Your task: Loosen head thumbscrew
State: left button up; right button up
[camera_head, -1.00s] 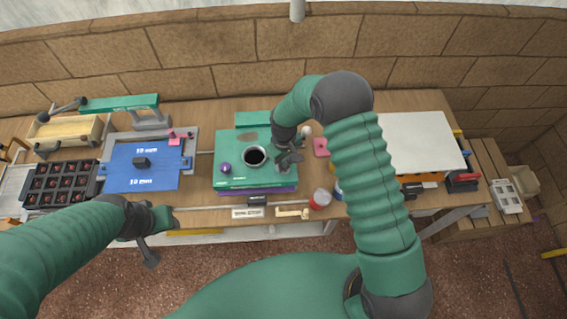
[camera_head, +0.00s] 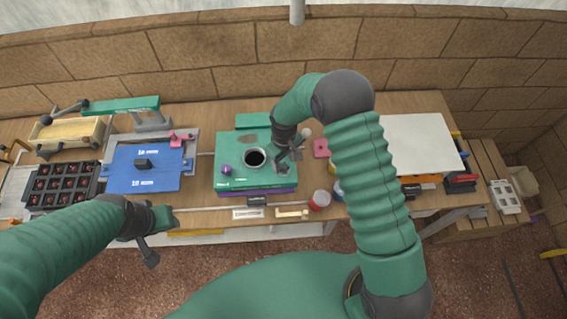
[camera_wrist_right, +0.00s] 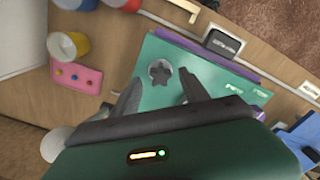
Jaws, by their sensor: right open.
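The head thumbscrew (camera_wrist_right: 160,72) is a grey star-shaped knob on the green plate (camera_wrist_right: 220,85) in the right wrist view. My right gripper (camera_wrist_right: 160,78) is open, with one finger on either side of the knob's near side; I cannot tell whether they touch it. In the head view my right gripper (camera_head: 289,155) is over the right part of the green block (camera_head: 232,178), which has a round dark opening (camera_head: 255,158) and a purple ball knob (camera_head: 226,170). My left gripper (camera_head: 158,236) is away at the table's front edge, and its jaws are unclear.
A blue plate (camera_head: 142,178) and a dark compartment tray (camera_head: 62,184) are left of the block. A white board (camera_head: 425,143) lies farther right. A small wooden piece (camera_head: 291,213) lies in front.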

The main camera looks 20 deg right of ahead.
notch_tip(320, 180, up, 2)
jog(key=shift+r+p, duration=0.15)
jog(key=shift+p, duration=0.4)
jog(key=shift+m, duration=1.7)
jog(key=m, duration=0.8)
jog(key=shift+m, duration=0.4)
jog(key=shift+f, duration=0.2)
